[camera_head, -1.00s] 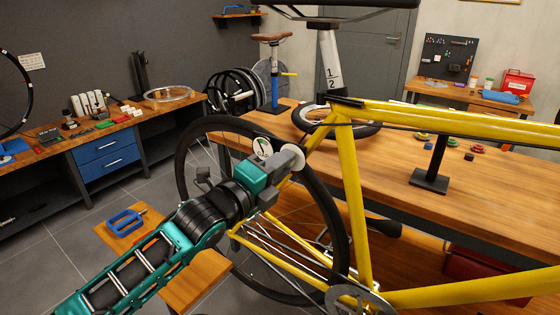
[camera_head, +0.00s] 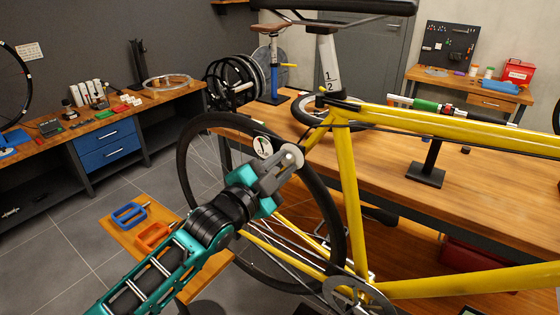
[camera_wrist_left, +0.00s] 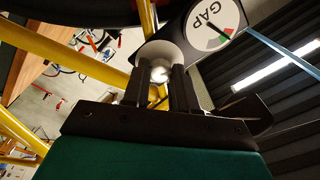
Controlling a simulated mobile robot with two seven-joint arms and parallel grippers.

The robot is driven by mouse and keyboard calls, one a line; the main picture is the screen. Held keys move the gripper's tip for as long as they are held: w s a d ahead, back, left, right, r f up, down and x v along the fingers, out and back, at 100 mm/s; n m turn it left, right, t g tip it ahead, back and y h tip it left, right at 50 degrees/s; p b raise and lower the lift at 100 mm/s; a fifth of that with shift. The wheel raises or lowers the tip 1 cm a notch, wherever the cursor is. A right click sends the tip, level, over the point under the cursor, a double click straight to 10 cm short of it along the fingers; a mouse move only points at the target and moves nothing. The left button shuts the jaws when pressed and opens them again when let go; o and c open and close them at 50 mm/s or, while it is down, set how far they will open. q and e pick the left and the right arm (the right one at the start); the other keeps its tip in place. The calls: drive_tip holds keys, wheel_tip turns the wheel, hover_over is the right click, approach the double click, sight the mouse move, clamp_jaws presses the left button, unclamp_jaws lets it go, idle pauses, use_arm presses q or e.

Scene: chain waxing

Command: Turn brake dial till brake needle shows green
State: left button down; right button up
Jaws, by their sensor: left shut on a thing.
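The brake dial (camera_head: 292,157) is a pale round knob near the yellow bike frame (camera_head: 349,190), by the rear wheel. My left gripper (camera_head: 281,168) is shut on it. The left wrist view shows the gripper's two dark fingers (camera_wrist_left: 178,90) at the dial (camera_wrist_left: 157,55), partly covering it. The round white gauge (camera_head: 262,147) is just left of the dial in the head view. In the left wrist view the gauge (camera_wrist_left: 213,20) reads GAP and has green and red sectors. Its needle appears near the green and red area; I cannot tell exactly where it points. My right gripper is not in view.
A wooden tray (camera_head: 119,240) with a blue clamp (camera_head: 129,214) and an orange clamp (camera_head: 152,236) is left of the wheel. A workbench (camera_head: 390,165) stands behind the bike. A bar with green and red parts (camera_head: 425,105) shows behind the top tube.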

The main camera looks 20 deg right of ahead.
use_arm(q)
drive_tip(key=n, duration=0.6)
drive_tip(key=shift+p, duration=0.3)
drive_tip(key=shift+n+t, duration=0.3)
drive_tip(key=c, duration=0.9)
unclamp_jaws()
drive_tip(key=shift+s, duration=0.1)
drive_tip(key=v, duration=1.2)
drive_tip(key=shift+s+a+r, duration=0.15)
drive_tip(key=shift+s+a, duration=0.1)
drive_tip(key=shift+a, duration=0.1)
